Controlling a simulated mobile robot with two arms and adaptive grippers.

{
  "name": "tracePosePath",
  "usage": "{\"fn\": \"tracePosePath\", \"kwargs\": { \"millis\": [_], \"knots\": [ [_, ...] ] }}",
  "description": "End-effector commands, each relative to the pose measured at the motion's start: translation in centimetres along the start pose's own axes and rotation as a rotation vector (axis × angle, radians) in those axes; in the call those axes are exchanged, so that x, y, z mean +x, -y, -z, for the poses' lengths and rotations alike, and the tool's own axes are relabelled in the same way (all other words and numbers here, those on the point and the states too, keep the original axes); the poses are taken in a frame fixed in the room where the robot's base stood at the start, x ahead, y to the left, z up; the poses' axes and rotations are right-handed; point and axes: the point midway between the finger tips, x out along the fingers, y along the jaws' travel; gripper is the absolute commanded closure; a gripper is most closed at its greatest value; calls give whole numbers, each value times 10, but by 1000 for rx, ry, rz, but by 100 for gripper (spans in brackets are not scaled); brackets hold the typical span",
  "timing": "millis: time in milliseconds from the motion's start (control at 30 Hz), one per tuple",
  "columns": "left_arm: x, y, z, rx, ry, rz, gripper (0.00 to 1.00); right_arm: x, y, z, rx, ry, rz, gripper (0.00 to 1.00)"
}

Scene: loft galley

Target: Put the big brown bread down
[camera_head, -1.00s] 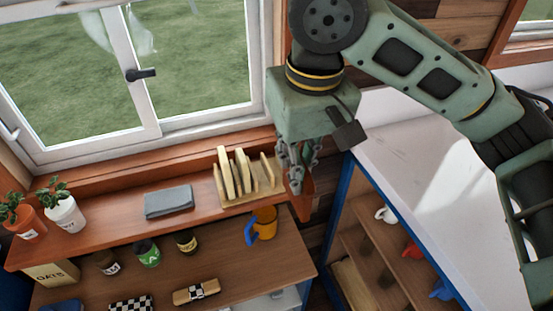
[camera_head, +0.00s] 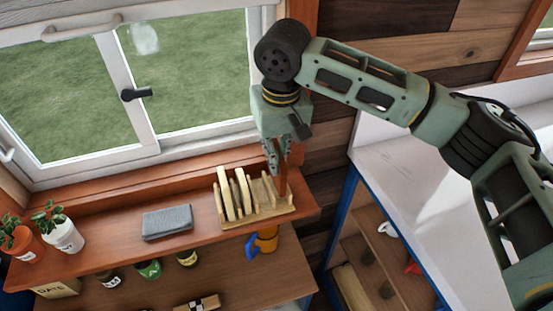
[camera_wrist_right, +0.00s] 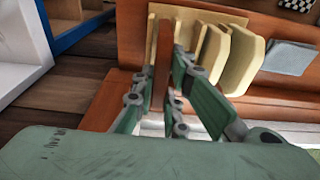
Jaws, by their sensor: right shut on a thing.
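My right gripper (camera_head: 275,160) is shut on a flat brown board-like thing, which I take for the big brown bread (camera_head: 283,182). It hangs upright and edge-on below the fingers, at the right part of a pale wooden rack (camera_head: 262,217). In the right wrist view, the brown thing (camera_wrist_right: 163,65) stands between the fingers (camera_wrist_right: 168,75), beside the rack's slots. I cannot tell whether its lower edge touches the rack. Two cream boards (camera_head: 226,193) stand upright in the rack's left part. My left gripper is not in view.
The rack stands on a reddish wooden shelf (camera_head: 110,240) under the window. A grey folded cloth (camera_head: 167,222) and potted plants (camera_head: 63,232) are to its left. An orange mug (camera_head: 266,240) and jars sit on the lower shelf. A white counter (camera_head: 400,170) is at right.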

Motion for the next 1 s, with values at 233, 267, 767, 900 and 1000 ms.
{"fn": "tracePosePath", "kwargs": {
  "millis": [233, 267, 767, 900, 1000],
  "knots": [
    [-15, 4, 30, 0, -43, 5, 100, 24, 0, -1, -2, 3, -1, 100],
    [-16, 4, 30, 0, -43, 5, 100, 29, 0, -1, -2, 3, -1, 100],
    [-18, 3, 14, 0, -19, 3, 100, 45, 0, -3, -1, 0, 1, 86],
    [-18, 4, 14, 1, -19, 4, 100, 44, 0, -3, -1, -1, 0, 74],
    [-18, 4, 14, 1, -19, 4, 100, 44, 0, -3, -1, -1, 0, 69]
  ]
}}
